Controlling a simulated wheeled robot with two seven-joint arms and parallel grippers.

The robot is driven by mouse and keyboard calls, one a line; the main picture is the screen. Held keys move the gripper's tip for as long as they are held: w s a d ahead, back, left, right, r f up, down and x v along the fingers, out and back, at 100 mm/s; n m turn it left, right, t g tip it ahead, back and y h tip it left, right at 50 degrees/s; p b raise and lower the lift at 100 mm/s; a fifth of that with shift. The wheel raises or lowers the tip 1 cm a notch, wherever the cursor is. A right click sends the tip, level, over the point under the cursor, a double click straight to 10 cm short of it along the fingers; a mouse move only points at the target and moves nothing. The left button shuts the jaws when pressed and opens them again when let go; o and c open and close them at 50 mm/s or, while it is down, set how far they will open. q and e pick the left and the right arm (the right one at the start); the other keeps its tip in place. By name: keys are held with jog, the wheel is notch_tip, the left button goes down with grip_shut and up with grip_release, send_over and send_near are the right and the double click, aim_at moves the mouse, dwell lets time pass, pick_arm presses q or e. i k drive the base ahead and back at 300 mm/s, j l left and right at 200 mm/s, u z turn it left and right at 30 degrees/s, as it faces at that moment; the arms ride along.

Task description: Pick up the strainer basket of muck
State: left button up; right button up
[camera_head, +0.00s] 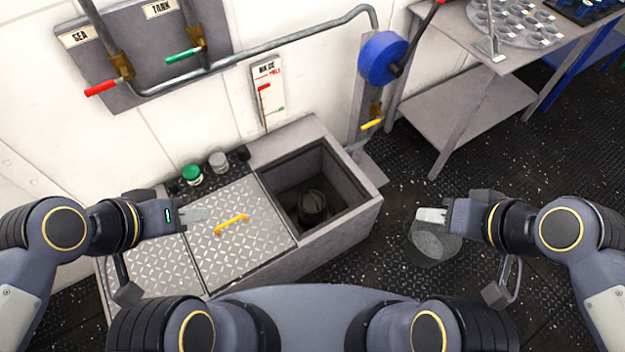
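A dark round basket-like thing (313,205), which looks like the strainer basket, sits down inside the open square well of the grey deck box (350,208). Its contents are too dark to make out. My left gripper (203,214) is over the closed diamond-plate lid, left of the well and apart from the basket. My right gripper (420,215) is right of the box, over a grey bucket (432,250). I see no object held by either gripper. From this angle I cannot tell how far their fingers are apart.
The lid (240,262) has a yellow handle (231,225). Green-topped (192,174) and grey-topped jars stand behind it. Pipes with red (101,88) and green levers and a blue wheel (382,58) line the wall. A metal table (465,100) stands back right.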

aim_at(311, 202)
jog(key=i+l, duration=0.2)
jog(key=i+l+u, duration=0.1)
jog(key=l, duration=0.3)
jog(key=i+l, duration=0.25)
jog(key=u, duration=1.9)
